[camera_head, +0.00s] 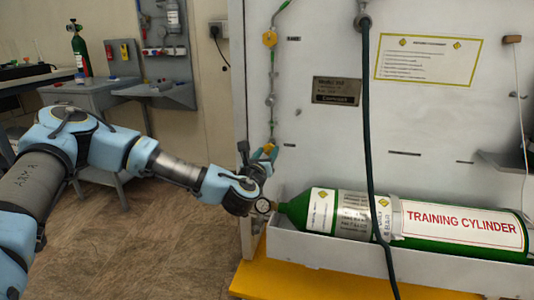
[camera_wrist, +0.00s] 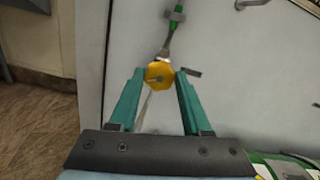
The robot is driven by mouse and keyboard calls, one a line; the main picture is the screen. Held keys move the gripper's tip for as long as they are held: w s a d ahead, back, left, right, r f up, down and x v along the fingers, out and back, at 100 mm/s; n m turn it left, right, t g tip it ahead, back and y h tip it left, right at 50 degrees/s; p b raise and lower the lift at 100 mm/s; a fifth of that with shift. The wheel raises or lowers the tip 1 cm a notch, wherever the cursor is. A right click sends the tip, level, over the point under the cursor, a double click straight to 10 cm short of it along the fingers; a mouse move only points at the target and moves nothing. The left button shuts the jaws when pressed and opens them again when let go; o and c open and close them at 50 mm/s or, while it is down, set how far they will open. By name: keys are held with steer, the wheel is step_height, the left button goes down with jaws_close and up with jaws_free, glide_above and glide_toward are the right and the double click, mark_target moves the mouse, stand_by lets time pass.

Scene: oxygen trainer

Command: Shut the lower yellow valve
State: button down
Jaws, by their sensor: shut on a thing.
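The lower yellow valve (camera_wrist: 160,75) is a small yellow knob on the thin line running down the white panel. My gripper (camera_wrist: 160,78) has its two teal fingers on either side of the knob and is shut on it. In the head view, my gripper (camera_head: 265,153) is at the panel's left part, just above the neck of the green cylinder. There the lower valve is mostly hidden by my fingers. An upper yellow valve (camera_head: 269,39) sits higher on the same line, clear of my gripper.
A green training cylinder (camera_head: 465,229) lies in a white tray (camera_head: 345,252) below and right of my gripper. A dark hose (camera_head: 367,120) hangs in front of the panel. A label plate (camera_head: 336,91) is on the panel. Open floor lies to the left, with grey benches behind.

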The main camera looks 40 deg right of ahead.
steer(key=shift+m, duration=0.3)
steer(key=m, duration=0.3)
steer(key=shift+m, duration=0.4)
steer(key=m, duration=0.4)
steer(key=shift+s+m+p, duration=0.1)
steer(key=shift+m+p, duration=0.2)
steer(key=m, duration=0.4)
steer(key=shift+f+m, duration=0.15)
steer(key=shift+m, duration=2.55)
steer(key=shift+c, duration=1.8)
jaws_free()
